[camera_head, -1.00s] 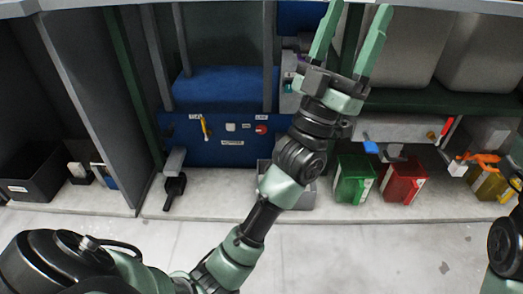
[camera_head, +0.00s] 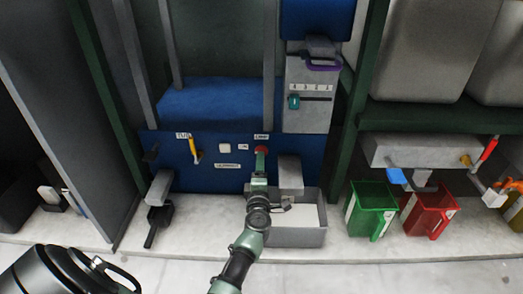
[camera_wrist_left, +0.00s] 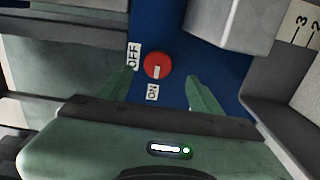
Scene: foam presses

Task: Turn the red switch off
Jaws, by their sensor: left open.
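The red switch (camera_head: 262,150) is a round knob on the blue panel (camera_head: 215,175). In the left wrist view the red switch (camera_wrist_left: 158,64) has a white mark pointing towards the ON label (camera_wrist_left: 153,92); the OFF label (camera_wrist_left: 133,55) is at its upper left. My left gripper (camera_head: 260,162) is just in front of the switch. In the wrist view its open fingers (camera_wrist_left: 160,78) stand on either side of the switch with gaps; nothing is held. My right gripper is not in view.
A yellow-handled lever (camera_head: 194,150) and a white button (camera_head: 225,148) are left of the switch. A grey box (camera_head: 290,175) juts out at its right, above an open grey bin (camera_head: 297,238). Green (camera_head: 370,210) and red (camera_head: 428,212) containers stand further right.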

